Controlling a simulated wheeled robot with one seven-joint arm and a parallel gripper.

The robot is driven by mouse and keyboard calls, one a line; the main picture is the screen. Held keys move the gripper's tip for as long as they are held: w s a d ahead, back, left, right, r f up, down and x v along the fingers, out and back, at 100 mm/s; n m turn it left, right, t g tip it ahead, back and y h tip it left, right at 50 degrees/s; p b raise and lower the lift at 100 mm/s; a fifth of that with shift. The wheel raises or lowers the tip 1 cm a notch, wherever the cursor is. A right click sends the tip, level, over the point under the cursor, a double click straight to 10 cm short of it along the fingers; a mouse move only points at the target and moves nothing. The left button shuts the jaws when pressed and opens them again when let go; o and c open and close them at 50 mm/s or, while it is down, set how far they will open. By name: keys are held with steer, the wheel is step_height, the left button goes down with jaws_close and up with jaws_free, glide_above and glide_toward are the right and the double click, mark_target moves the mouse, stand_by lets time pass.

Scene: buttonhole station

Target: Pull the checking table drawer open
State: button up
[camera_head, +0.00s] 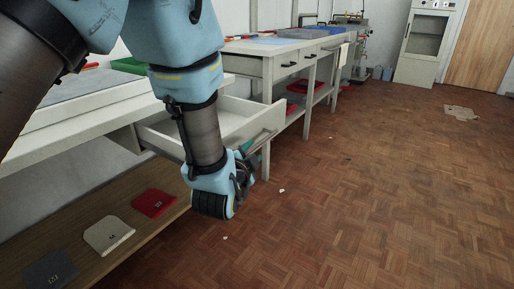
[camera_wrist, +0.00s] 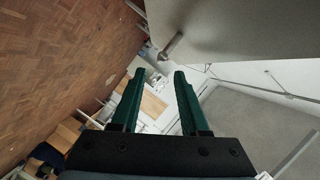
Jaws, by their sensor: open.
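The checking table drawer (camera_head: 232,117) is white and stands pulled out from under the near table in the head view, its inside showing empty. My gripper (camera_head: 248,152) is low beside the drawer's front, partly hidden by my own wrist. In the wrist view my gripper (camera_wrist: 158,75) has its two green fingers apart with nothing between them. The drawer's pale front panel (camera_wrist: 245,28) fills the upper right there. A metal handle (camera_wrist: 172,46) on it lies just beyond the fingertips, apart from them.
A lower shelf (camera_head: 133,237) under the table holds grey, white and red flat pieces. Another table with closed drawers (camera_head: 291,66) stands beyond, with red trays below. The parquet floor (camera_head: 380,190) to the right is mostly clear, with small scraps. A grey-white cabinet (camera_head: 425,45) stands at the back.

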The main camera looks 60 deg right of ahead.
steer(key=shift+v, duration=1.15)
